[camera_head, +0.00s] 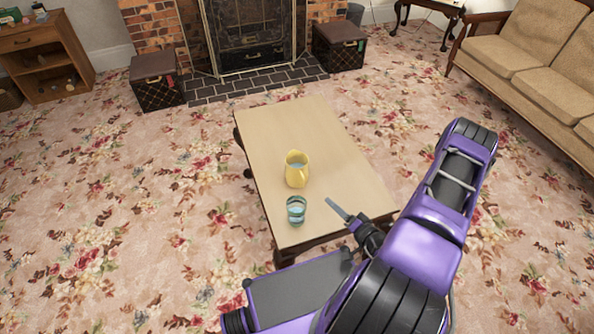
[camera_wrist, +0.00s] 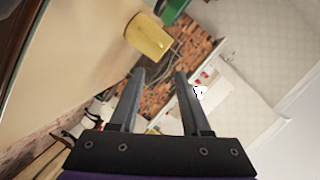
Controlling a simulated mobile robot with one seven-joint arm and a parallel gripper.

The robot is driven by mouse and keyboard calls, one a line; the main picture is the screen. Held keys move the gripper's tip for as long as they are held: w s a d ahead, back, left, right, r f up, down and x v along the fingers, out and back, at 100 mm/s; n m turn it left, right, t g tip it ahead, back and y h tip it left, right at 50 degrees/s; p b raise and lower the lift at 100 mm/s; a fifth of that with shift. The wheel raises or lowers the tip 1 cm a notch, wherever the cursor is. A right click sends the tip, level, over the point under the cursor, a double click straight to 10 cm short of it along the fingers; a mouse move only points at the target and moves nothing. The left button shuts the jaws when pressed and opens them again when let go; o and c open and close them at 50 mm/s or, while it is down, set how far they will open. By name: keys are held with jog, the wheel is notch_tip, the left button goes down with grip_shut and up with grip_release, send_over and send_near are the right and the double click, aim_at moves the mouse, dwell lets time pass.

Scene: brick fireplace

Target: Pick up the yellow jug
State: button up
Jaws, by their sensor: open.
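The yellow jug (camera_head: 297,170) stands upright near the middle of the wooden coffee table (camera_head: 270,125) in the head view. In the wrist view the jug (camera_wrist: 149,37) shows near the top, beyond the fingertips and a little left of the gap between them. My gripper (camera_head: 338,209) is over the near right part of the table, to the right of and nearer than the jug. In the wrist view my gripper (camera_wrist: 160,75) has its two fingers apart with nothing between them. The jug and the gripper do not touch.
A green striped cup (camera_head: 296,210) stands on the table just nearer than the jug; a green object (camera_wrist: 174,9) shows beside the jug in the wrist view. The far half of the table is clear. A sofa (camera_head: 535,70) is at right, a fireplace (camera_head: 250,40) behind.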

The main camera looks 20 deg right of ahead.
jog(key=b, duration=0.1)
send_near(298, 173)
jog(key=shift+b+x, duration=0.5)
jog(key=shift+x, duration=2.4)
jog(key=shift+d+r, duration=0.15)
jog(key=shift+d, duration=0.05)
grip_shut()
